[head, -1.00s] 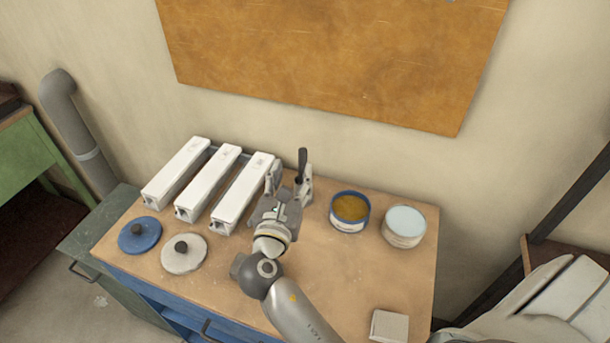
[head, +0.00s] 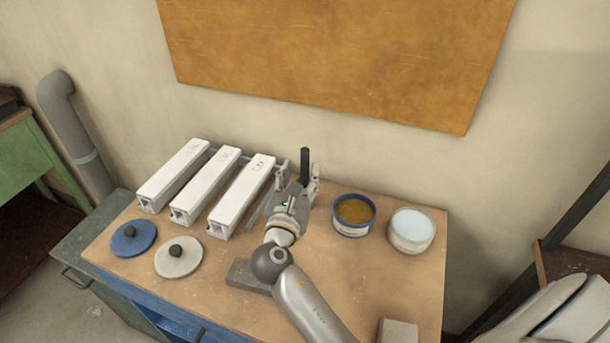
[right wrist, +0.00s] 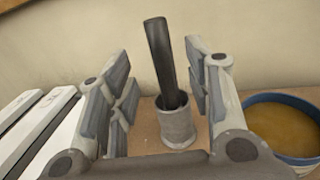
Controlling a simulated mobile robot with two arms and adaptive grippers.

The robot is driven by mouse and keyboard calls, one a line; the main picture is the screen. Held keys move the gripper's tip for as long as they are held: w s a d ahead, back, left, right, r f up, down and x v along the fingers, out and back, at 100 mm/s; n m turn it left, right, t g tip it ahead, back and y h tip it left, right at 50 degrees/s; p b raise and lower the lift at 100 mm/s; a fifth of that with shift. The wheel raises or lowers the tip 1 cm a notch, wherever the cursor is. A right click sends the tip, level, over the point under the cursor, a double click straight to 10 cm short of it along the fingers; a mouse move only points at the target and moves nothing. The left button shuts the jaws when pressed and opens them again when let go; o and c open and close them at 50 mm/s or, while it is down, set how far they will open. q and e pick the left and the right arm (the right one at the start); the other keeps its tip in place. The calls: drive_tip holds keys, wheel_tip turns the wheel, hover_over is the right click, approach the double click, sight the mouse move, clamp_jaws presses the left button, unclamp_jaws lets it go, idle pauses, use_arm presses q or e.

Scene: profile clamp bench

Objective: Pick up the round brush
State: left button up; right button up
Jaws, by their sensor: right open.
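The round brush shows as a dark upright handle (head: 305,162), standing in a small grey cup (right wrist: 177,124) near the back of the bench. The handle also shows in the right wrist view (right wrist: 161,60), leaning slightly; its lower end is hidden in the cup. My right gripper (head: 298,184) is open and points at the brush from the front. In the right wrist view, the handle appears between the two spread fingers (right wrist: 162,88), with a visible gap on each side. I see no contact. My left gripper is not in view.
Three white profiles (head: 241,196) lie left of the gripper, close to it. A blue-rimmed can (head: 353,230) and a white can (head: 411,231) stand to the right. Blue (head: 133,239) and white (head: 178,258) lids, a grey block (head: 248,276) and a pale block (head: 397,332) lie nearer the front.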

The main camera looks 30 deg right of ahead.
sight(304, 164)
drive_tip(key=shift+w+d+r, duration=0.15)
drive_tip(key=shift+w+d, duration=0.1)
drive_tip(key=shift+w, duration=0.05)
drive_tip(key=p+x, duration=0.1)
drive_tip(key=x, duration=0.2)
drive_tip(key=shift+w+d+r, duration=0.1)
drive_tip(key=shift+w+d, duration=0.05)
drive_tip(key=shift+d, duration=0.1)
drive_tip(key=shift+w+d, duration=0.3)
drive_tip(key=shift+w, duration=0.1)
drive_tip(key=shift+s+a, duration=0.1)
drive_tip(key=shift+c, duration=1.2)
clamp_jaws()
